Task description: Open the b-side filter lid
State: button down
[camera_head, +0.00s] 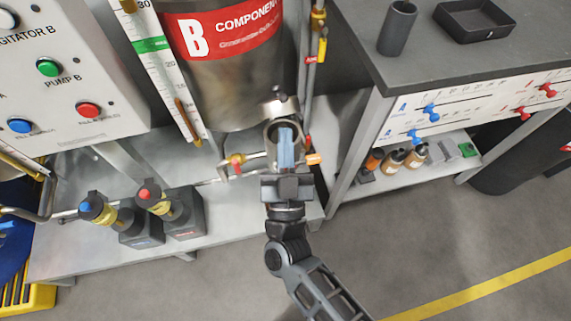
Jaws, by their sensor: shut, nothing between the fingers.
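The steel tank (235,85) with a red "B COMPONENT" label stands at the top centre. Below it is a metal filter housing (268,133) with a round rim. A rounded metal piece with a dark knob (279,94) sits at the rim's far side, against the tank; I cannot tell surely whether it is the lid swung back. My gripper (285,135) is shut and empty, its bluish fingers over the housing's round top. The fingers and gripper body hide much of the housing, and contact is unclear.
Pipes with a red-handled valve (237,160) run left of the housing. Two dark bottles (185,215) stand on the lower shelf. A control panel (70,85) is at left, a grey workbench (440,60) at right. The floor (440,245) at lower right is clear.

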aim_at(281, 99)
jog(key=shift+x, duration=2.25)
jog(key=shift+r+p, duration=0.1)
jog(key=shift+p, duration=0.25)
jog(key=shift+w+r+g+p, duration=0.3)
jog(key=shift+r+p, duration=0.15)
jog(key=shift+p, duration=0.65)
jog(key=w+g+p, duration=0.1)
jog(key=p, duration=0.2)
jog(key=w+r+g+p, duration=0.1)
jog(key=p, duration=0.2)
jog(key=shift+a+r+n+p, duration=0.25)
jog(key=shift+a+n+p, duration=0.05)
jog(key=shift+a+n, duration=0.1)
jog(key=shift+a+x, duration=0.15)
jog(key=shift+x, duration=0.65)
jog(key=shift+a+x, duration=0.15)
jog(key=shift+x, duration=0.65)
jog(key=shift+s+f, duration=0.1)
jog(key=shift+f, duration=0.05)
